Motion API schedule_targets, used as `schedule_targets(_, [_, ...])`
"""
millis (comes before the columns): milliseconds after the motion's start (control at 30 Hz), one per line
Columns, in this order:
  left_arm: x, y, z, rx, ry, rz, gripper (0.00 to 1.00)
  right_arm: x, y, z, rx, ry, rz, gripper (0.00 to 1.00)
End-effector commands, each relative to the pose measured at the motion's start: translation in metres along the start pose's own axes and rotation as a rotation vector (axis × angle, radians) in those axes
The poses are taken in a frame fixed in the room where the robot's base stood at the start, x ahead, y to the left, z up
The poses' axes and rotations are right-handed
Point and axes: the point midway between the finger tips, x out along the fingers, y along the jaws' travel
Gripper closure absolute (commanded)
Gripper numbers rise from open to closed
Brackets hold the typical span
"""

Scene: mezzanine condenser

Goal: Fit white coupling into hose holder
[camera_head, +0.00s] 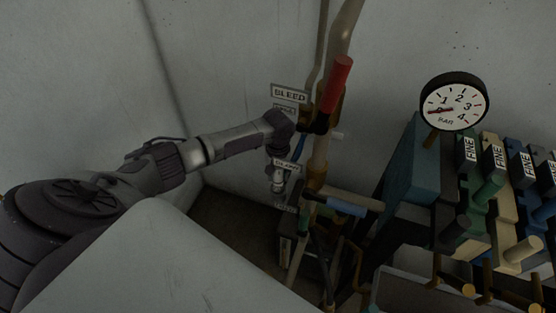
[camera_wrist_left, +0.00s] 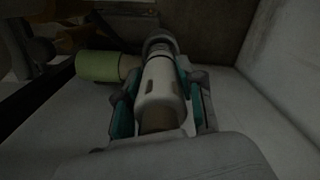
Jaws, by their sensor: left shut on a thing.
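The white coupling (camera_wrist_left: 160,82) lies lengthwise between the two fingers of my left gripper (camera_wrist_left: 160,98) in the left wrist view. The fingers, with teal pads, are shut on its sides. A grey ring (camera_wrist_left: 160,42) shows around or just beyond its far end; I cannot tell whether it belongs to the hose holder. In the head view my left gripper (camera_head: 278,178) is small and dark beside the upright pipes, below the BLEED sign. The coupling is hard to make out there. My right gripper is not in view.
A pale green cylinder (camera_wrist_left: 97,66) lies close to the left finger. Upright pipes (camera_head: 323,145) with a red handle (camera_head: 336,84) stand just right of my left gripper. A pressure gauge (camera_head: 454,101) and a rack of coloured blocks (camera_head: 490,185) stand further right. Walls enclose the corner.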

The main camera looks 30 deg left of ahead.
Motion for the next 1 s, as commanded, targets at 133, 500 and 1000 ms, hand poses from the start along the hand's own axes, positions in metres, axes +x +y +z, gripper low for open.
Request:
schedule_targets(133, [0.004, 0.001, 0.0, 0.0, 0.001, 0.001, 1.0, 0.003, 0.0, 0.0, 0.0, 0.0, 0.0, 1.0])
schedule_targets(500, [0.013, 0.0, -0.001, 0.0, 0.001, 0.001, 1.0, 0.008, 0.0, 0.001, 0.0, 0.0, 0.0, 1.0])
schedule_targets(1000, [0.026, 0.0, 0.0, 0.0, 0.0, 0.001, 1.0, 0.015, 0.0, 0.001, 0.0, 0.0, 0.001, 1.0])
